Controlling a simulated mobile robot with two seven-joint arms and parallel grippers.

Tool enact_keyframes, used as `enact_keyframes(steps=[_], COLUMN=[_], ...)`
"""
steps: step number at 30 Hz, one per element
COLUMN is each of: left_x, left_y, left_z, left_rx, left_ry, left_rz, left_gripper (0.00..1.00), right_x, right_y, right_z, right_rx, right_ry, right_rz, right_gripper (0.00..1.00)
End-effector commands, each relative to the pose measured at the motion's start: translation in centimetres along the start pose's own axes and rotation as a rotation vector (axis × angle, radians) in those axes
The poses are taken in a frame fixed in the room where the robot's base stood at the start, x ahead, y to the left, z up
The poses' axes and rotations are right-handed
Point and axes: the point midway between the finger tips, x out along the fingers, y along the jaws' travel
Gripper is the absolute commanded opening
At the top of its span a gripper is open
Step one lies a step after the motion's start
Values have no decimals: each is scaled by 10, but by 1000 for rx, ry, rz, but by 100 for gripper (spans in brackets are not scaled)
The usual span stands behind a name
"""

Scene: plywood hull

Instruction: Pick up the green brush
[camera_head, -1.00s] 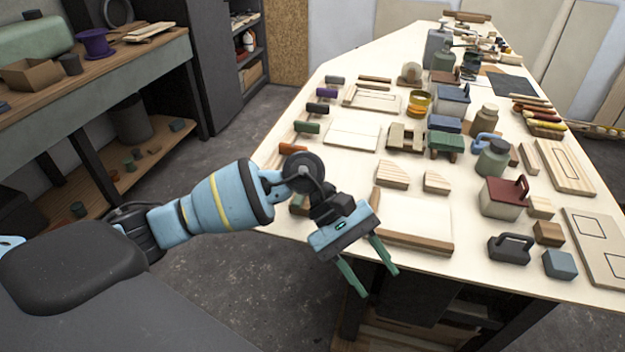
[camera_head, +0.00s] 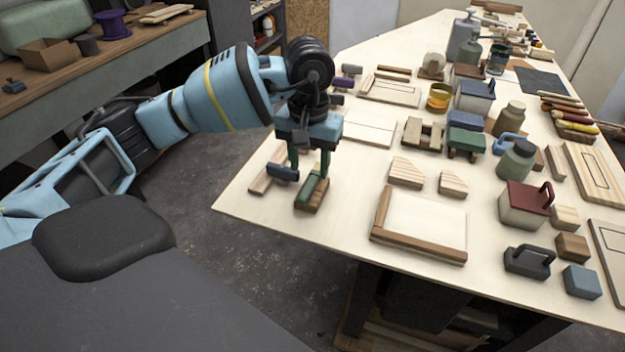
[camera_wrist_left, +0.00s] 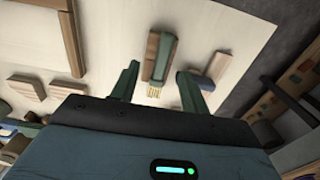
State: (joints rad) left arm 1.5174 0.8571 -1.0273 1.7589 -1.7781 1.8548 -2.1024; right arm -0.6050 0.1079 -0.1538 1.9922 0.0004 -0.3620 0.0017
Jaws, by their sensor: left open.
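The green brush (camera_head: 312,192) lies near the left edge of the plywood table, with a green upper part on a wooden block. In the left wrist view the green brush (camera_wrist_left: 163,58) shows pale bristles at its near end. My left gripper (camera_head: 309,164) points down over it, open and empty. In the left wrist view the fingers of my left gripper (camera_wrist_left: 158,70) stand on either side of the brush, with gaps visible. Contact with the table cannot be told. My right gripper is not in view.
A blue-grey handled piece (camera_head: 283,172) lies close to the left of the brush. A wooden-framed panel (camera_head: 425,220) lies to the right, beyond a bare strip of tabletop. Wooden blocks (camera_head: 406,172) and a green toy truck (camera_head: 465,143) stand farther right.

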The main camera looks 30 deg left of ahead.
Motion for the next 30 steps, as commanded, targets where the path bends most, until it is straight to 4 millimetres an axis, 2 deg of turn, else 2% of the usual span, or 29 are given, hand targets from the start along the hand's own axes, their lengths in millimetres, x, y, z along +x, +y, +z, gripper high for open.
enact_keyframes(steps=[8, 14, 19, 27, 30], left_x=[12, 37, 56, 60, 60], left_y=[-1, -7, -6, -6, -6], left_z=[1, 5, 4, 4, 4], left_rx=[0, -2, -1, 0, 0], left_ry=[0, 1, 0, 1, 1], left_rz=[1, 1, 2, 2, 2], left_gripper=[45, 45, 45, 45, 34], right_x=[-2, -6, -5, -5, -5], right_y=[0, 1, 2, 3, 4], right_z=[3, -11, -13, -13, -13], right_rx=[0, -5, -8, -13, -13], right_ry=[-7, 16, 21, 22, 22], right_rz=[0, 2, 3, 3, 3], right_gripper=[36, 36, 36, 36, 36])
